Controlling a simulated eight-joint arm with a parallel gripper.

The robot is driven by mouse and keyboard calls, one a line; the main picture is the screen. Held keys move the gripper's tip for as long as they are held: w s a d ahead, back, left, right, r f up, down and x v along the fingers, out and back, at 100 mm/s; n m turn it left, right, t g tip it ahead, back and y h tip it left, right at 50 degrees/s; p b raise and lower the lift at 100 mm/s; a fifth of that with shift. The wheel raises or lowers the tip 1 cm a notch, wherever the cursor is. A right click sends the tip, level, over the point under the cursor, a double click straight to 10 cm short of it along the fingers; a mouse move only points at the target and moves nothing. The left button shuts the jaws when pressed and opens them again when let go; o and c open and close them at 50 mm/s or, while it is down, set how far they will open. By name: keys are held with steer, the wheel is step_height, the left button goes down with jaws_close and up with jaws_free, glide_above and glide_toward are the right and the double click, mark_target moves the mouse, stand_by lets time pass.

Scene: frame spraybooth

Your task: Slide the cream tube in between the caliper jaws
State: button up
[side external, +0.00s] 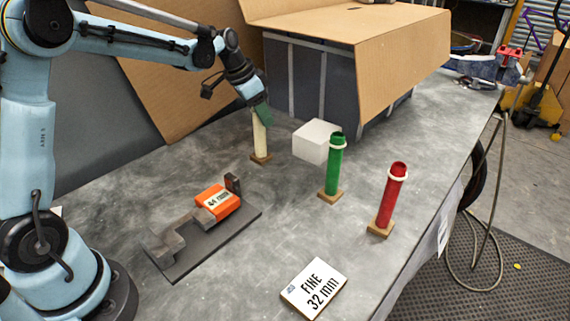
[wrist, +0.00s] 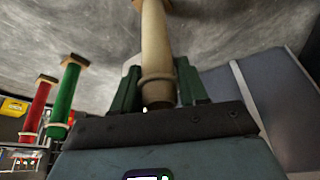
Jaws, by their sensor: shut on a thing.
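The cream tube (side external: 259,138) stands upright at the back of the bench, its lower end at a small wooden base (side external: 260,158). My gripper (side external: 261,112) is shut on its upper part from above. In the wrist view the cream tube (wrist: 155,48) lies between the green fingers of my gripper (wrist: 158,90), with a ring around it near them. The caliper (side external: 217,204) lies on a dark plate (side external: 188,262), front left of the tube, with an orange labelled body, a grey stepped jaw part (side external: 166,243) and a dark upright piece (side external: 233,184). The jaw gap is hard to make out.
A green tube (side external: 334,165) and a red tube (side external: 389,200) stand on wooden bases to the right. A white block (side external: 315,141) is behind the green tube. A sign reading FINE 32 mm (side external: 314,288) lies in front. Cardboard panels (side external: 400,62) rise behind.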

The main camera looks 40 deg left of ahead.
jaws_close()
